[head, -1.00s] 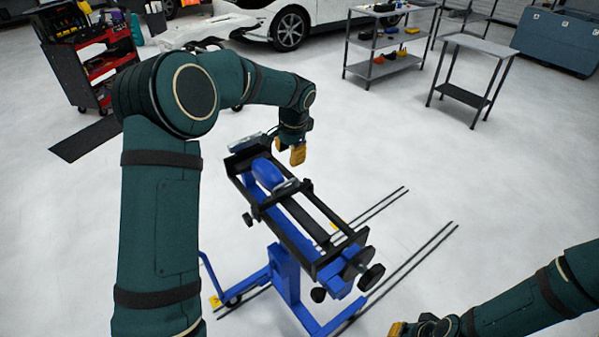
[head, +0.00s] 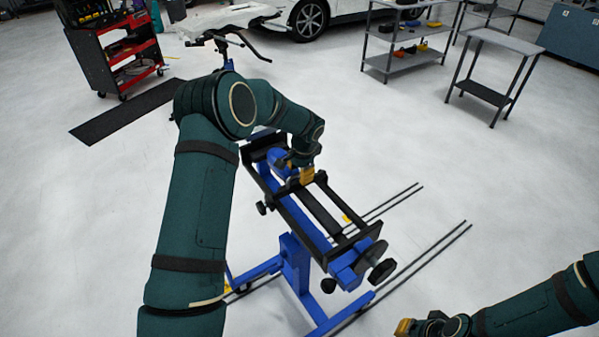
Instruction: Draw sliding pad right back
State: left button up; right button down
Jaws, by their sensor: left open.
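A blue stand (head: 295,262) carries a long black frame (head: 308,228) on top. A blue rounded part (head: 277,158) shows at the frame's far end, partly covered by my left arm. My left gripper (head: 304,177) is open, its yellow fingertips down over the frame's middle, at the sliding crosspiece. The gripper hides most of that crosspiece, and I cannot tell whether they touch. My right gripper (head: 404,328) is low at the bottom edge, away from the stand. Only a little of its yellow tip shows.
Black knobs (head: 381,270) stick out at the frame's near end. Thin dark rods (head: 415,262) lie on the floor to the right. A red tool cart (head: 115,55), a grey shelf (head: 405,60) and a small table (head: 495,70) stand farther back.

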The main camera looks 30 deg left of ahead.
pick_arm(q)
jog(key=shift+o, duration=0.2)
jog(key=shift+f, duration=0.15)
grip_shut()
jog(key=shift+s+f, duration=0.1)
